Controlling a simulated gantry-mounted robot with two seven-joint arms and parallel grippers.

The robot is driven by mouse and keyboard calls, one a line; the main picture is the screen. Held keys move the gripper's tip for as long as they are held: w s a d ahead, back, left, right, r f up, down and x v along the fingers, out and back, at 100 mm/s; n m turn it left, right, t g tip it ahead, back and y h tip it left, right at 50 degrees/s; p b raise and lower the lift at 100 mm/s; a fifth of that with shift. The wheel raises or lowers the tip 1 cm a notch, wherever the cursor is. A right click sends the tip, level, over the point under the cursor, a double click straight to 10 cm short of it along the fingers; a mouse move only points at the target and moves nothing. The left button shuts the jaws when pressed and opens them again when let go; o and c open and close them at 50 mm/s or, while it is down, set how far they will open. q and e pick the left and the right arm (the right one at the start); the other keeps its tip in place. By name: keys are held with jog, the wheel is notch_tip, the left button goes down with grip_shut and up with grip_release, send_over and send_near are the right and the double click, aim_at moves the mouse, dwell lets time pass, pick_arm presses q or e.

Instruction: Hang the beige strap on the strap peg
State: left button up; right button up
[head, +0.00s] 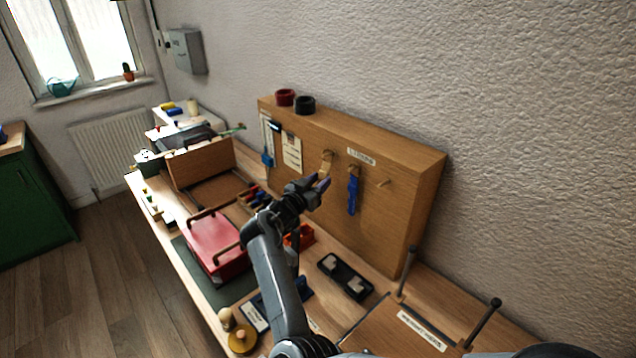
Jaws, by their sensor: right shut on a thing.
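The beige strap (325,164) is a narrow upright strip in front of the wooden board (405,165). Its upper end is close to the board's left peg; I cannot tell whether it is looped over it. My right gripper (320,183) is shut on the strap's lower part, which its fingers partly hide. A blue strap (352,193) hangs from the middle peg, just right of the gripper. A bare peg (384,183) sticks out farther right. My left gripper is not in view.
A white label (361,156) is above the pegs. Two tape-like rolls, red (285,97) and black (305,105), sit on the board's top. Below are a black tray (345,277), a red box (215,248) and two upright posts (484,322).

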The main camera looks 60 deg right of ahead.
jog(key=o, duration=1.1)
jog(key=shift+a, duration=0.1)
